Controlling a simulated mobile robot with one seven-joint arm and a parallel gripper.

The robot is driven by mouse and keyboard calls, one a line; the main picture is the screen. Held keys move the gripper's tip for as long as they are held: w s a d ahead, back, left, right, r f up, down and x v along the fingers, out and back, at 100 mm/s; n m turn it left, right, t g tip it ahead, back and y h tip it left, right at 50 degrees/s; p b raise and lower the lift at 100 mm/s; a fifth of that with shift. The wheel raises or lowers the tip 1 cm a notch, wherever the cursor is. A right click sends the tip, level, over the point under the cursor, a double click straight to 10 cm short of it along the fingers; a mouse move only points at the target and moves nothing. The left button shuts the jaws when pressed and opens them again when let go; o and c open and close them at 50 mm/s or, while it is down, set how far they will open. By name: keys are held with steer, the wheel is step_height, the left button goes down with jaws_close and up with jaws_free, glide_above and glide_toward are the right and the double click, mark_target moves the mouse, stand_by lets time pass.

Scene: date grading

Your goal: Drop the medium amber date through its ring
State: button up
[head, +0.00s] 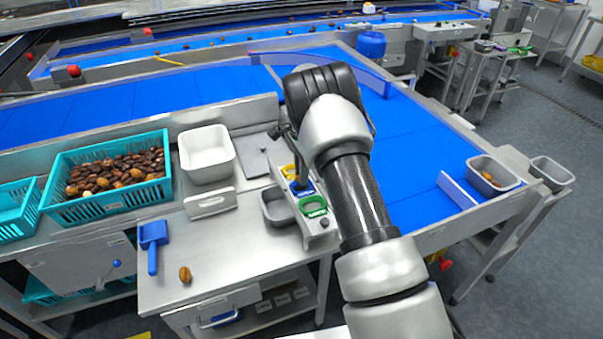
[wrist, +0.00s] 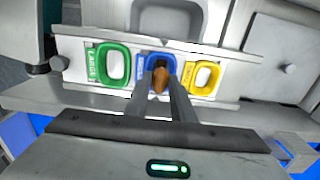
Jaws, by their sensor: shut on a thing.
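My gripper (wrist: 161,78) is shut on an amber-brown date (wrist: 160,82), held between the fingertips. In the wrist view the date appears over the blue ring (wrist: 143,63), the middle ring of a pale rack (wrist: 213,55). The fingers and date cover much of that ring, and I cannot tell the height of the date above it. The green ring (wrist: 115,66), labelled LARGE, is to the left and the yellow ring (wrist: 203,78) to the right. In the head view the rings stand in a row, with the green ring (head: 313,206) nearest; my arm partly hides the rack.
A grey bin (head: 277,208) sits beside the rack. A white tub (head: 207,155) and a teal crate (head: 110,175) of dates stand left. Another date (head: 185,274) and a blue scoop (head: 153,240) lie on the steel table. A blue conveyor (head: 410,150) runs behind.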

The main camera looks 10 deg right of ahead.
stand_by(0.3)
steer(key=o, duration=0.8)
steer(key=shift+c, duration=0.2)
steer(key=shift+r, duration=0.15)
steer(key=shift+r+p, duration=1.45)
steer(key=shift+r, duration=1.45)
steer(key=shift+r, duration=0.1)
